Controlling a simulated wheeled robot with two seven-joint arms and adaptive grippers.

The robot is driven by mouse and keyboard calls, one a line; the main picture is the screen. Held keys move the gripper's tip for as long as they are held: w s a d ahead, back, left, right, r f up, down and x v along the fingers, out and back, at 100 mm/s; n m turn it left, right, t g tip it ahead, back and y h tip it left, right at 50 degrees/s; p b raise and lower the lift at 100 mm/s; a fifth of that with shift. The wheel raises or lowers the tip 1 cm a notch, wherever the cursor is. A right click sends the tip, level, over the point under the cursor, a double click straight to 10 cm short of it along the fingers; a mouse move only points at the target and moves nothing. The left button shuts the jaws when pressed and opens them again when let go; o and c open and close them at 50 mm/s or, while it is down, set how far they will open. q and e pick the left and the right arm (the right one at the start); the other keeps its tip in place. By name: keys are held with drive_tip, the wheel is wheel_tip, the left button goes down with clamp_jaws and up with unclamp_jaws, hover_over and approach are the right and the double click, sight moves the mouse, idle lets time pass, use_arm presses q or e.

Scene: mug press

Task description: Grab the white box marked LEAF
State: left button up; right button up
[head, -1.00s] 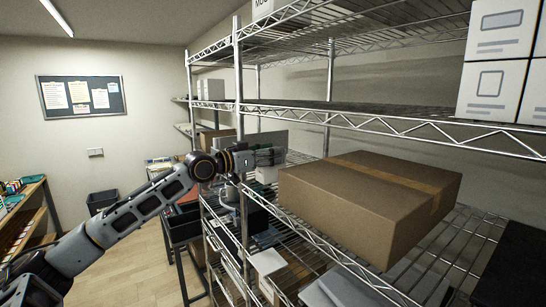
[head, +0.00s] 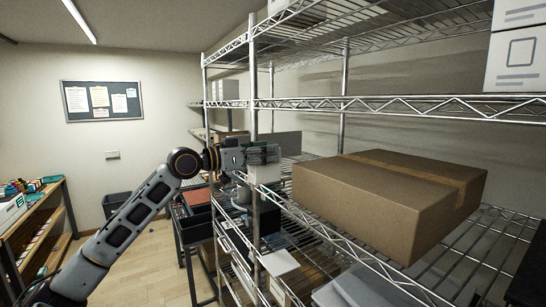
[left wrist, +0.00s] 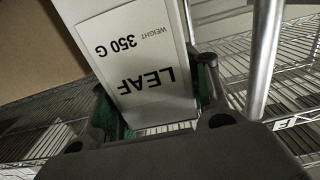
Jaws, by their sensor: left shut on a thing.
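The white box marked LEAF, with "WEIGHT 350 G" printed on it, fills the middle of the left wrist view (left wrist: 150,62), its lettering upside down. My left gripper (left wrist: 155,105) is shut on it, with green-padded fingers at either side of the box. In the head view, my left gripper (head: 262,154) is at the wire shelving, close to a front post. The white box shows small just below the fingers (head: 265,174), partly hidden. My right gripper is in neither view.
A large brown carton (head: 385,200) lies on the middle shelf, right of the gripper. The shelf post (head: 254,80) stands close by. White boxes (head: 515,65) stand on the shelf above. Dark bins (head: 193,222) are at the left, with open floor in front.

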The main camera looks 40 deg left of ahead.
use_arm(q)
drive_tip(key=b+v, duration=0.2)
drive_tip(key=v, duration=0.7)
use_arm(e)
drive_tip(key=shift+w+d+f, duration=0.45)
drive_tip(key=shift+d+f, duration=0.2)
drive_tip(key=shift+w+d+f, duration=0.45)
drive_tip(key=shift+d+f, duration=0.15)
use_arm(q)
drive_tip(key=shift+s, duration=0.1)
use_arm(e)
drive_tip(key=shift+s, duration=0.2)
